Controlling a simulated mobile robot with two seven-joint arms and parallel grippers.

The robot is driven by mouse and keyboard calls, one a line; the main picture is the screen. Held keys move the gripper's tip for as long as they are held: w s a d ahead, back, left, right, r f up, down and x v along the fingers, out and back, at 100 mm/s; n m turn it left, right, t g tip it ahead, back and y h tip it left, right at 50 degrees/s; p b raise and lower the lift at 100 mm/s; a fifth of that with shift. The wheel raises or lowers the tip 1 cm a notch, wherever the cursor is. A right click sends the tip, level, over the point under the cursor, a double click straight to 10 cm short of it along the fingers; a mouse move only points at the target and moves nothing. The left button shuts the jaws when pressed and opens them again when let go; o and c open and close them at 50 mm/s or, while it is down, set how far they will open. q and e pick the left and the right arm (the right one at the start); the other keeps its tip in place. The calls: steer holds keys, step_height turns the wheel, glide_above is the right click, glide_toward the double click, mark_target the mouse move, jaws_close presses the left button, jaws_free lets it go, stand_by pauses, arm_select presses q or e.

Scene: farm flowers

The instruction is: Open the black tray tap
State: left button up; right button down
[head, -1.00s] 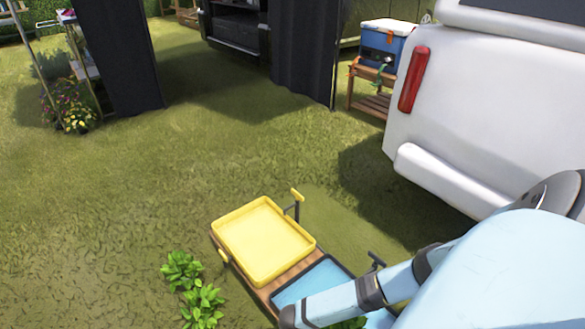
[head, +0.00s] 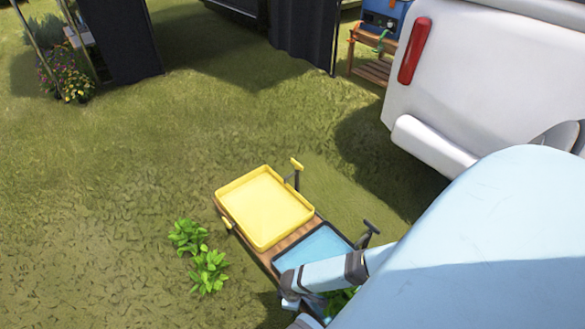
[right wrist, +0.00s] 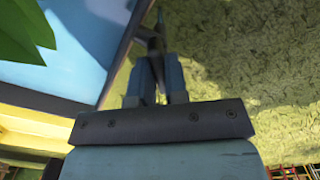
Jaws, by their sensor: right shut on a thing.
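The black tray (head: 325,239), with a dark rim and a blue inside, lies at the lower middle of the head view, partly hidden by my right arm. A black tap handle (head: 371,227) stands on a post at its right side. In the right wrist view, the tray's blue inside and dark rim (right wrist: 119,56) are at the left. My right gripper (right wrist: 153,68) is beside that rim. Its fingers are close together, shut on a thin dark part that looks like the black tray tap (right wrist: 153,37). The grip is small and shadowed. My left gripper is not in view.
A yellow tray (head: 264,206) with yellow handles adjoins the black tray on a wooden base (head: 262,255). Leafy green plants (head: 204,262) grow to the left. A white vehicle (head: 470,85) stands at upper right. Open grass lies to the left and behind.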

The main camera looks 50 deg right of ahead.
steer(key=n, duration=0.3)
steer(key=shift+n, duration=0.4)
steer(key=n, duration=0.4)
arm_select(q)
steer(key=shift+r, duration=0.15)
arm_select(e)
steer(key=shift+n, duration=1)
steer(key=c, duration=1.1)
jaws_free()
steer(key=shift+c, duration=0.2)
arm_select(q)
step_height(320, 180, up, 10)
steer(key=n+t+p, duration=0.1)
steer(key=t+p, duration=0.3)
steer(key=p, duration=0.3)
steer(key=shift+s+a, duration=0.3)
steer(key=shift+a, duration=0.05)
arm_select(e)
step_height(320, 180, up, 14)
steer(key=shift+f, duration=0.15)
